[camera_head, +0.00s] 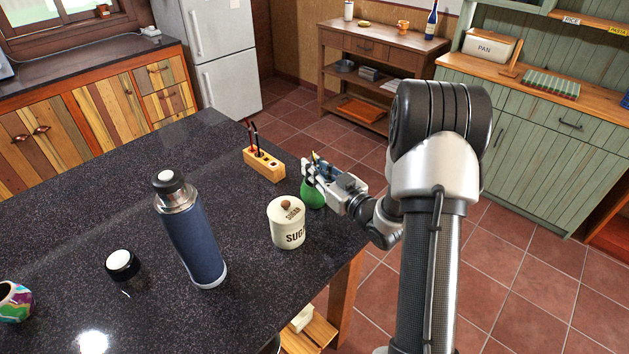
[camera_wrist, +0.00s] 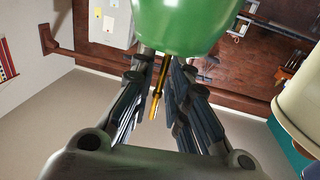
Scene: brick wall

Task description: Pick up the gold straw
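The gold straw (camera_wrist: 160,88) stands in a green cup (camera_wrist: 180,22), with its free end showing in the wrist view between the two fingers of my gripper (camera_wrist: 164,75). A gap shows on both sides of the straw, so the fingers look partly open around it and not pressed on it. In the head view my gripper (camera_head: 316,172) is at the green cup (camera_head: 313,195) near the right edge of the dark counter. Only a small yellow bit of the straw (camera_head: 314,156) shows there, and my fingers hide part of the cup.
A cream sugar jar (camera_head: 288,224) stands close in front of the cup. A wooden block (camera_head: 264,165) with dark utensils is behind to the left. The counter's left middle is clear.

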